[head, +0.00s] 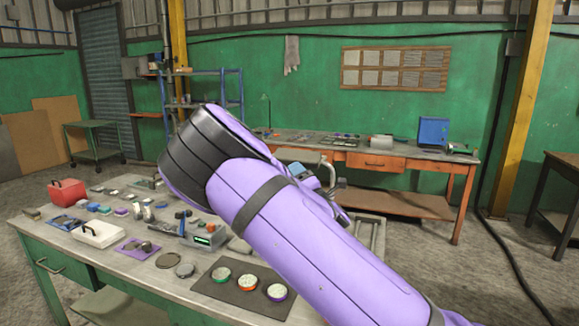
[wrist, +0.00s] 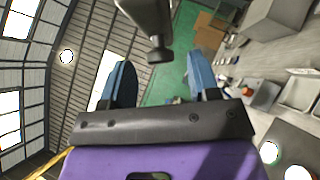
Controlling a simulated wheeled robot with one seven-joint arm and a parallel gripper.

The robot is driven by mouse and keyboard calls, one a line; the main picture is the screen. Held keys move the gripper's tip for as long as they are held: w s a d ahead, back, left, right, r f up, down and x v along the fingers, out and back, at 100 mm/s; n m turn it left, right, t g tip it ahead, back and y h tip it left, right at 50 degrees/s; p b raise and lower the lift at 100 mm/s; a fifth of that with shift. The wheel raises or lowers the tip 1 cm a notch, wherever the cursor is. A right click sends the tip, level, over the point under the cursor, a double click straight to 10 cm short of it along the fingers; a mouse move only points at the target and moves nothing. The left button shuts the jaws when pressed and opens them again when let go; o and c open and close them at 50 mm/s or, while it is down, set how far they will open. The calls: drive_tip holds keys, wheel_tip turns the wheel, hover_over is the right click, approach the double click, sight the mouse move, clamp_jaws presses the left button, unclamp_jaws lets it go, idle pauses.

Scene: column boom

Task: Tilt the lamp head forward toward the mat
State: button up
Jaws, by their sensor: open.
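My gripper (wrist: 160,78) is open, with its two blue fingers well apart. A grey metal part with a short round knob (wrist: 158,54) comes in from the top of the wrist view, between and beyond the fingertips. It looks like part of the lamp, but I cannot tell if it is the head; no finger visibly touches it. The dark mat (head: 215,289) lies on the near bench, bearing three round dial-like pieces.
The near bench (head: 130,281) carries a red box (head: 68,191), a white box (head: 98,233), a grey device with a green display (head: 205,240) and many small parts. A second bench with orange drawers (head: 375,162) stands behind. Bare floor lies to the right.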

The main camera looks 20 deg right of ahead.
sight(286, 156)
drive_tip(key=shift+x, duration=2.7)
drive_tip(key=shift+c, duration=0.3)
drive_tip(key=c, duration=0.8)
drive_tip(key=shift+c, duration=0.2)
drive_tip(key=shift+r+m+h, duration=0.15)
drive_tip(key=shift+m+h, duration=0.15)
drive_tip(key=shift+m, duration=0.1)
drive_tip(key=m+g, duration=0.1)
drive_tip(key=r+m+g+h, duration=0.1)
drive_tip(key=m, duration=0.1)
drive_tip(key=m+g, duration=0.1)
drive_tip(key=shift+s+r+g+h, duration=0.15)
drive_tip(key=shift+r+g+h, duration=0.15)
drive_tip(key=shift+r, duration=0.05)
drive_tip(key=m+g, duration=0.1)
drive_tip(key=r+m+g, duration=0.1)
drive_tip(key=m+g, duration=0.1)
drive_tip(key=shift+r, duration=0.1)
drive_tip(key=shift+g, duration=0.4)
drive_tip(key=o, duration=0.9)
